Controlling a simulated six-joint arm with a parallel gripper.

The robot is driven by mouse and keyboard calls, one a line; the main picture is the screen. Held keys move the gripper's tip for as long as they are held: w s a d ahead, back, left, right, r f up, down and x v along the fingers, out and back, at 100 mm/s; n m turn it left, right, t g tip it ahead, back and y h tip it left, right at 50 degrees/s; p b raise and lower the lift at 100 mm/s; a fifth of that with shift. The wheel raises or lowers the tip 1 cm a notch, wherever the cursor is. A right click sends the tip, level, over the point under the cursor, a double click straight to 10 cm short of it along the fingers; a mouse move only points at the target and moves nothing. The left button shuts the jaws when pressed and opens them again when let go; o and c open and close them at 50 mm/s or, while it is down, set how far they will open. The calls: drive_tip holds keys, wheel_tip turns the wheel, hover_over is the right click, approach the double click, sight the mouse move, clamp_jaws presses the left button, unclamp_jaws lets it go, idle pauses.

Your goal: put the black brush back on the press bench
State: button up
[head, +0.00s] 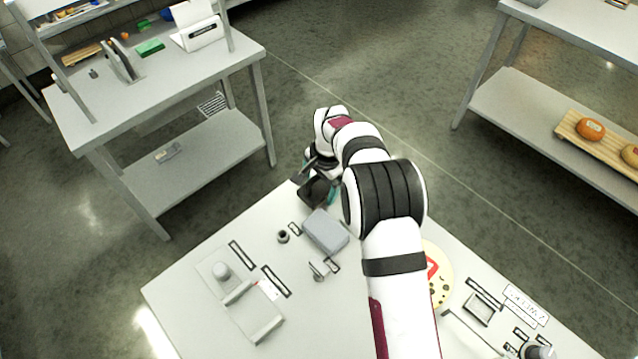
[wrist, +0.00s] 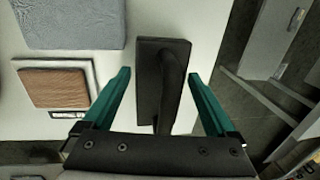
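The black brush (wrist: 150,85), a flat dark block with a raised handle, shows in the wrist view between my gripper's fingers. My gripper (wrist: 159,72) is open, with one teal finger on each side of the brush and a visible gap on both sides. In the head view my gripper (head: 318,180) is low over the far corner of the white bench (head: 185,285), and the dark brush (head: 315,192) shows partly beneath it. Whether the brush rests on the bench or how high the fingers are above the top is hard to tell.
A grey block (head: 325,231) stands close to the gripper, with a small dark cup (head: 283,236) to its left. Separate shelved tables stand beyond, across open floor.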

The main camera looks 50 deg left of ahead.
sight(324, 191)
drive_tip(key=shift+o, duration=0.2)
drive_tip(key=shift+r, duration=0.1)
wheel_tip(324, 191, up, 12)
drive_tip(key=d, duration=0.2)
drive_tip(key=w+d+r+m, duration=0.1)
drive_tip(key=d+r, duration=0.4)
drive_tip(key=d, duration=0.6)
drive_tip(key=w+d+r+m, duration=0.1)
drive_tip(key=d+r, duration=0.4)
drive_tip(key=d, duration=0.6)
drive_tip(key=s+d+f+m, duration=0.2)
drive_tip(key=s+d+m, duration=0.1)
drive_tip(key=s+d, duration=1.5)
drive_tip(key=shift+s+d+m, duration=0.2)
drive_tip(key=shift+s+m, duration=0.1)
drive_tip(key=shift+s, duration=0.15)
